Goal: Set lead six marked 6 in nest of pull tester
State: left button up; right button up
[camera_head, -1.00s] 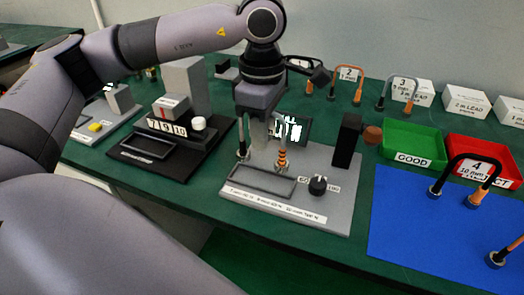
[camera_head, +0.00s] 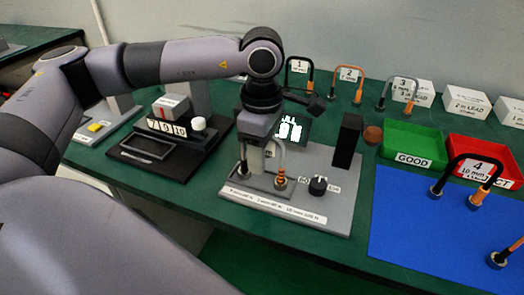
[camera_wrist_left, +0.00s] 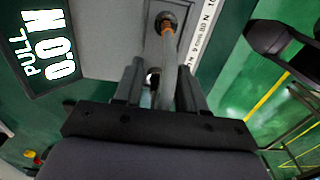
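The pull tester (camera_head: 335,212) is a grey plate with a raised rectangular nest (camera_head: 262,190), a black knob (camera_head: 318,186) and a display (camera_head: 293,130). My left gripper (camera_head: 263,150) is over the nest, shut on a grey arched lead (camera_head: 283,155) with an orange-striped end. The lead's lower ends are down at the nest; I cannot tell if they are fully seated. No 6 is readable on it. In the left wrist view, the lead (camera_wrist_left: 168,75) stands between the two fingers (camera_wrist_left: 160,90), and the display (camera_wrist_left: 45,45) reads PULL 0.0 N. My right gripper is not in view.
A black post (camera_head: 348,142) with a brown knob stands on the tester's right. Leads 1, 2 and 3 stand behind. A black fixture (camera_head: 165,160) is left.

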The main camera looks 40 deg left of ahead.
pick_arm(q)
jog(key=shift+r, duration=0.25)
notch_tip(320, 180, up, 12)
jog(key=shift+f+p, duration=0.1)
jog(key=shift+p, duration=0.2)
dwell(0.6)
